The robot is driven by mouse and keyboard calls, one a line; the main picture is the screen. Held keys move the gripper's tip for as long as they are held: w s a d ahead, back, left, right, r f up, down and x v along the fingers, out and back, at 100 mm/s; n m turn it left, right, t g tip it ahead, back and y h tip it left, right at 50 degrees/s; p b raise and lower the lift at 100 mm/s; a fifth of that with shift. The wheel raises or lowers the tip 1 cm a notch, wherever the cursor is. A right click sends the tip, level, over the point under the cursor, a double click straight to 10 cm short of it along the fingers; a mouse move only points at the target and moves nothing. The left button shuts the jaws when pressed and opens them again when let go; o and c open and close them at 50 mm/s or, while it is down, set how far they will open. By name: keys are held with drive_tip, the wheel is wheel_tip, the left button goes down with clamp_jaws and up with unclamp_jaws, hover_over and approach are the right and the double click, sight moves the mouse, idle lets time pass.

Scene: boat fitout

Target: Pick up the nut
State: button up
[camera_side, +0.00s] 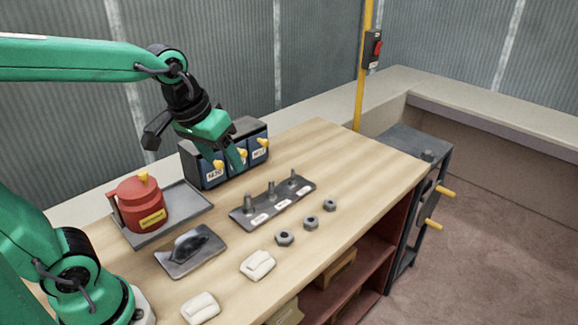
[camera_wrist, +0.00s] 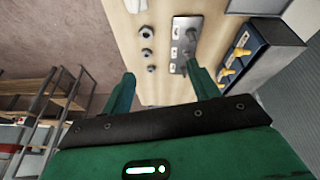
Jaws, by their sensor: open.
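Three grey hex nuts lie in a row on the wooden bench: a large nut (camera_side: 285,239), a middle nut (camera_side: 311,223) and a small nut (camera_side: 330,205). The wrist view shows the three nuts too, one at the top (camera_wrist: 147,31), one in the middle (camera_wrist: 147,53) and one nearest my fingers (camera_wrist: 150,69). The task does not say which nut. My gripper (camera_side: 240,160) is open and empty, in the air near the blue-fronted bins, behind the nuts. In the wrist view its two green fingers (camera_wrist: 161,84) are spread wide.
A dark plate (camera_side: 240,217) with upright bolts lies between bins and nuts. The bins (camera_side: 213,173) have yellow taps. A red can (camera_side: 140,204) stands on a grey tray (camera_side: 190,196). A stained sheet (camera_side: 190,250) and white cloths (camera_side: 258,264) lie in front. Bench right of the nuts is clear.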

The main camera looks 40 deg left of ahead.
drive_tip(key=w+d+f+n+g, duration=0.25)
drive_tip(key=w+f, duration=0.25)
drive_tip(key=w, duration=0.7)
drive_tip(key=n+g, duration=0.2)
drive_tip(key=n, duration=0.2)
approach(311, 216)
drive_tip(key=s+d, duration=0.1)
drive_tip(key=shift+s+d+f, duration=0.1)
drive_tip(key=shift+f, duration=2.05)
drive_tip(key=shift+s+f, duration=0.1)
drive_tip(key=shift+f, duration=2.1)
drive_tip(key=c, duration=1.1)
drive_tip(key=shift+o, duration=0.2)
drive_tip(key=shift+r, duration=0.15)
